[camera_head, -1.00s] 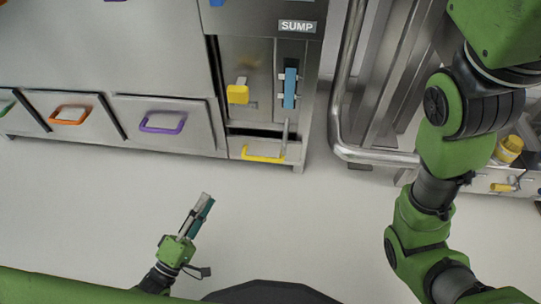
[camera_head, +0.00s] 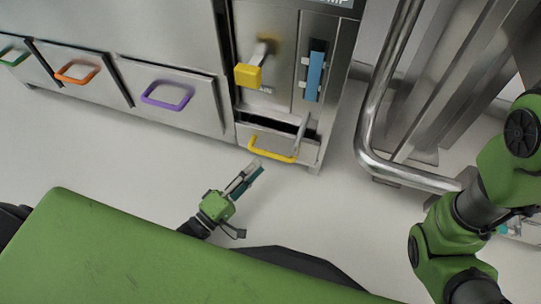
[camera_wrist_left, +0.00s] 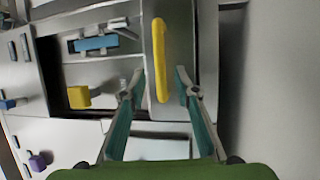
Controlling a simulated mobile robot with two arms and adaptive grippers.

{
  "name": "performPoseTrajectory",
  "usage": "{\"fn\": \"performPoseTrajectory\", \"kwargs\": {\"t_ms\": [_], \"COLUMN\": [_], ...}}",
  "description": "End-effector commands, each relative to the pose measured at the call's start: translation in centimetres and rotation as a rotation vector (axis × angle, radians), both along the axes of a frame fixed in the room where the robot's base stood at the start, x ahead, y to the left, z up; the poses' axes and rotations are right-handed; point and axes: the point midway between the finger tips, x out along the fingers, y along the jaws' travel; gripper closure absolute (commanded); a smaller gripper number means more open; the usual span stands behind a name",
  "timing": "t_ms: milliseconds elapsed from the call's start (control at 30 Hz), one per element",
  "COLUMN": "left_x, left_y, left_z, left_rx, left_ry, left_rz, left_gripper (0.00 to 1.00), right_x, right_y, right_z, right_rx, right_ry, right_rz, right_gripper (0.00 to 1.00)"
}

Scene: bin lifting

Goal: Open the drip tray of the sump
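The sump unit's drip tray (camera_head: 268,138) is the low steel front at the bottom of the cabinet, with a yellow handle (camera_head: 272,150) along it. A dark gap shows above its front. My left gripper (camera_head: 251,172) is just in front of and below the handle in the head view. In the left wrist view the left gripper (camera_wrist_left: 159,80) is open, and the yellow handle (camera_wrist_left: 159,60) lies lengthwise ahead, lined up between the two fingertips. I cannot tell whether the fingers reach around it. They are not shut on it. My right gripper does not show.
Above the tray are a yellow valve handle (camera_head: 247,76) and a blue handle (camera_head: 315,77). To the left are drawers with purple (camera_head: 167,97), orange (camera_head: 78,73) and green handles. A steel tube frame (camera_head: 368,130) stands to the right. The floor in front is clear.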

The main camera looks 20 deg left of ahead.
Motion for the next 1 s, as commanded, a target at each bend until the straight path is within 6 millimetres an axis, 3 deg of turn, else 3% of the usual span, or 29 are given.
{"fn": "performPoseTrajectory", "kwargs": {"t_ms": [100,300,767,867,1000], "left_x": [2.4,5.0,6.0,6.0,6.0], "left_y": [-1.1,-2.3,-2.8,-2.8,-2.8], "left_z": [0.2,0.8,1.2,1.2,1.2], "left_rx": [-0.004,-0.002,-0.001,-0.001,-0.001], "left_ry": [-0.004,-0.002,0.000,0.000,0.000], "left_rz": [0.000,0.000,0.000,0.000,0.000], "left_gripper": [0.71,0.71,0.71,0.97,1.00], "right_x": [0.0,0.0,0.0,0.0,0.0], "right_y": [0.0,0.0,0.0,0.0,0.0], "right_z": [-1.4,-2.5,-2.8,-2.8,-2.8], "right_rx": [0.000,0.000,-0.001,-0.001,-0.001], "right_ry": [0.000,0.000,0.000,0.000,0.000], "right_rz": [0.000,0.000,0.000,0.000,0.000], "right_gripper": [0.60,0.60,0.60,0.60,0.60]}}
